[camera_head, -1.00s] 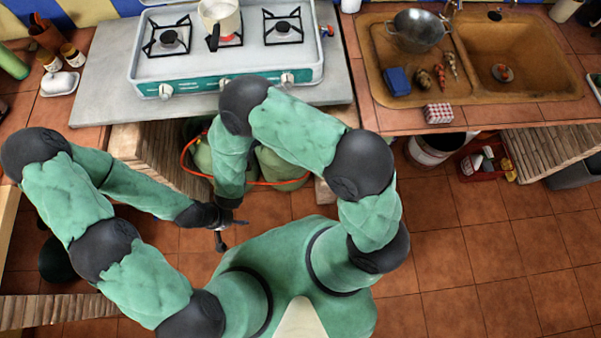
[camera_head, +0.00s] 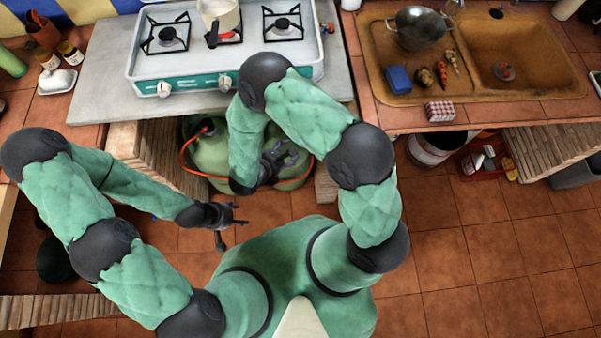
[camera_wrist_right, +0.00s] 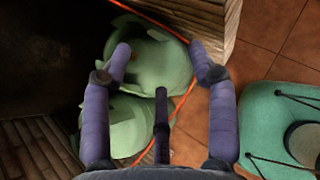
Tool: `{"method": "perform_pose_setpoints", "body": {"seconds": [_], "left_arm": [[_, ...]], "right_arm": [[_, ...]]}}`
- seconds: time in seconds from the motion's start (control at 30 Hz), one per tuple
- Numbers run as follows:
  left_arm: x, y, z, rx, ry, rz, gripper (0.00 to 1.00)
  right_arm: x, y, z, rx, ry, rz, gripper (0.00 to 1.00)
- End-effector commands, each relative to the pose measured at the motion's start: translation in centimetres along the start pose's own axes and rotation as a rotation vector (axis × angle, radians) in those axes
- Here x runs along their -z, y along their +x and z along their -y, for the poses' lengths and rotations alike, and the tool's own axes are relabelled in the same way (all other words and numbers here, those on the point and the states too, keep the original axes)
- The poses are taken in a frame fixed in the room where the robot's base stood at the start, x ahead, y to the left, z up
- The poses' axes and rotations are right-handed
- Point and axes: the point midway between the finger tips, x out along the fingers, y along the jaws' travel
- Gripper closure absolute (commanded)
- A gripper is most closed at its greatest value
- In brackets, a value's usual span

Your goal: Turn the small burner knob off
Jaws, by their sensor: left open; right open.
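The white and teal stove (camera_head: 140,70) stands on the counter. Two white knobs show on its front, the left knob (camera_head: 164,89) and the middle knob (camera_head: 225,82). The right part of the front is hidden behind my right arm. A pot (camera_head: 220,12) sits at the middle burner, with red (camera_head: 230,37) showing beneath it. My right gripper (camera_head: 283,157) is below the counter front, over a green gas cylinder. In the right wrist view its fingers (camera_wrist_right: 160,60) are spread and empty above the cylinder (camera_wrist_right: 150,68). My left gripper (camera_head: 238,215) is open and empty over the floor.
An orange hose (camera_head: 187,160) curves around the cylinder. A wooden slatted support (camera_head: 160,155) stands left of it. To the right is a sink (camera_head: 520,50) with a metal bowl (camera_head: 420,28) and a blue sponge (camera_head: 398,79).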

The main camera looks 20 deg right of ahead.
Motion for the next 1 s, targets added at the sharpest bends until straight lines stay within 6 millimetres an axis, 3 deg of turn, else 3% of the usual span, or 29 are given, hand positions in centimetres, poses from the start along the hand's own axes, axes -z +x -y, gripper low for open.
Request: {"method": "perform_pose_setpoints", "body": {"seconds": [0.3,0.5,1.0], "left_arm": [[0.0,0.5,0.2,0.000,0.000,0.000,0.41],[0.0,0.6,0.2,0.000,0.000,0.000,0.41],[0.0,0.7,0.2,0.000,0.000,0.000,0.41]], "right_arm": [[2.8,1.0,4.6,0.182,0.065,-0.146,0.41],[4.1,1.1,6.5,0.263,0.104,-0.214,0.41],[4.7,0.9,7.3,0.300,0.123,-0.245,0.41]]}}
